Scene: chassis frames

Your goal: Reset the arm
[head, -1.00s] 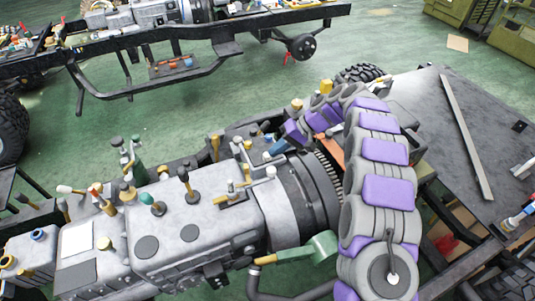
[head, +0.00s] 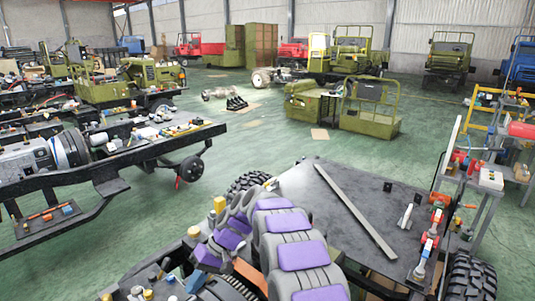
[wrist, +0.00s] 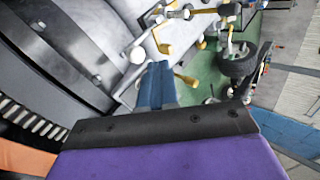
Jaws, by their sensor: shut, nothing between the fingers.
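My arm, with grey and purple segments, comes up from the bottom of the head view and bends over the near chassis. My gripper (head: 194,282) is at the low left of the head view, over the engine parts, partly cut off by the frame edge. In the wrist view its blue fingers (wrist: 157,72) are together with nothing between them. They point at the grey engine housing (wrist: 130,50) and its yellow-handled levers. I cannot tell whether the fingertips touch anything.
A flat dark panel (head: 345,185) with a metal strip (head: 352,212) lies right of my arm. A second chassis (head: 110,170) stands at the left. A cluttered rack (head: 490,160) is at the right. Green floor (head: 240,140) is open between.

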